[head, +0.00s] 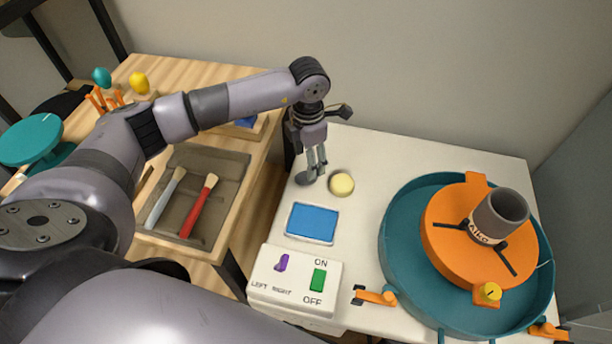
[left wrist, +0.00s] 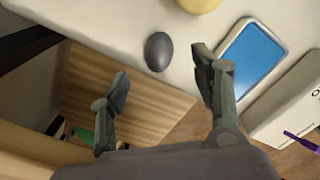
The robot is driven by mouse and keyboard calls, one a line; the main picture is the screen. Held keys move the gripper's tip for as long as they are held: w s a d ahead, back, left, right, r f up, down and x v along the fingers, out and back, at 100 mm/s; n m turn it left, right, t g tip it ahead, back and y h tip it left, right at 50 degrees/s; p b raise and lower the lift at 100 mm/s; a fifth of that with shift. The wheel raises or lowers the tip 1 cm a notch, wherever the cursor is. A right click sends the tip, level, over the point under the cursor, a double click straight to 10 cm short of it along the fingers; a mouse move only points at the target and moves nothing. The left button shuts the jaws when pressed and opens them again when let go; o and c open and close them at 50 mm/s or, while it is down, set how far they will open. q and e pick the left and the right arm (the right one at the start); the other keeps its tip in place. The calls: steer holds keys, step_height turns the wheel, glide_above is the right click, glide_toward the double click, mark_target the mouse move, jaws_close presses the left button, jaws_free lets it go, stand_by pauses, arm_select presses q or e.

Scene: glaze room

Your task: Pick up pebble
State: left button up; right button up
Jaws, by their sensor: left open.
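The pebble is a smooth dark grey oval. In the left wrist view the pebble (left wrist: 158,52) lies on the white table top close to its edge, ahead of the gap between my fingers. In the head view the pebble (head: 305,179) shows just below my left gripper (head: 317,168), partly covered by the fingers. In the left wrist view my left gripper (left wrist: 163,76) is open and empty, with the fingers spread wide and apart from the pebble. My right gripper is out of view.
A pale yellow round object (head: 341,184) sits close right of the pebble. A blue pad (head: 312,223) and a switch box (head: 293,281) are nearer. A teal basin (head: 392,270) with an orange wheel fills the right. A wooden bench (head: 240,178) with brushes stands left.

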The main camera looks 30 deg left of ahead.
arm_select(q)
steer(key=shift+a+f+p, duration=0.15)
steer(key=shift+f+p, duration=0.3)
steer(key=shift+f, duration=3)
steer(key=shift+s, duration=0.1)
steer(key=shift+c, duration=0.4)
steer(key=shift+r, duration=0.1)
steer(key=c, duration=1.2)
steer(key=shift+o, duration=0.2)
step_height(320, 180, up, 20)
steer(key=b, duration=0.1)
steer(key=o, duration=0.6)
steer(key=c, duration=0.5)
